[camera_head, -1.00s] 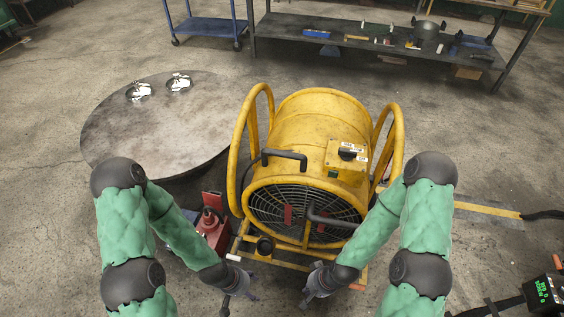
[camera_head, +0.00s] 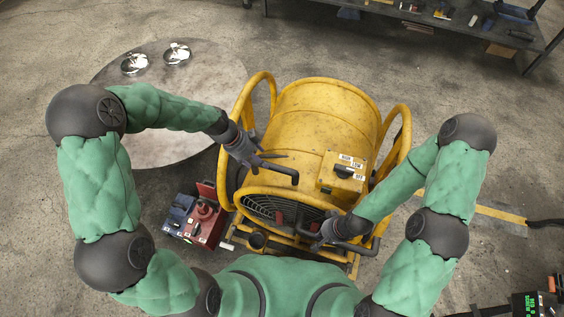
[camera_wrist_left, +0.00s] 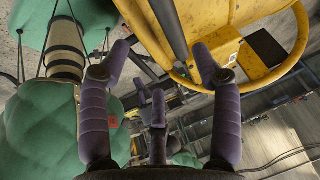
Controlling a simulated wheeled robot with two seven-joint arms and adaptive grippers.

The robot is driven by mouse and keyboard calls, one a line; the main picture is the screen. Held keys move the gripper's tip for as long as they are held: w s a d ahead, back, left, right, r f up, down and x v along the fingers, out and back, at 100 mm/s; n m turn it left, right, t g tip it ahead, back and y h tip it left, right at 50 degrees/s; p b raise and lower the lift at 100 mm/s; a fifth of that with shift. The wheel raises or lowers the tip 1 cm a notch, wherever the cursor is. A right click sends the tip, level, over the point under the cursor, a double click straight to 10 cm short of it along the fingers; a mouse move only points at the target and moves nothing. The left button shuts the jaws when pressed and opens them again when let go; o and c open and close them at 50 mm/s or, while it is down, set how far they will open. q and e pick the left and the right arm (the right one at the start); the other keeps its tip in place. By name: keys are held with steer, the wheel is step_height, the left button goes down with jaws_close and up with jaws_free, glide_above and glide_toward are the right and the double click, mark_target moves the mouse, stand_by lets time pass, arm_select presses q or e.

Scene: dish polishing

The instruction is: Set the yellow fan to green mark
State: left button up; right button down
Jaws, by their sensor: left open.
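The yellow drum fan (camera_head: 322,112) stands upright on the floor in the head view, its grille towards me. Its control box (camera_head: 340,180) with a black knob and white labels is on top at the right. My left gripper (camera_head: 265,158) is open beside the upper black handle (camera_head: 285,172). I cannot make out a green mark.
A round grey table (camera_head: 160,145) with two shiny metal dishes stands left of the fan. Red and blue items (camera_head: 197,218) lie on the floor at the fan's left. A workbench (camera_head: 440,18) stands behind. Floor to the right is mostly clear, with a yellow stripe.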

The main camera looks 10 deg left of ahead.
mark_target(273, 168)
arm_select(q)
steer(key=shift+m, duration=0.5)
steer(key=x, duration=0.3)
steer(key=b+x, duration=0.1)
steer(key=x, duration=0.2)
steer(key=d+b+x, duration=0.1)
steer(key=x, duration=0.2)
steer(key=shift+w+d+f, duration=0.1)
steer(key=shift+w+d, duration=0.05)
steer(key=shift+w, duration=0.25)
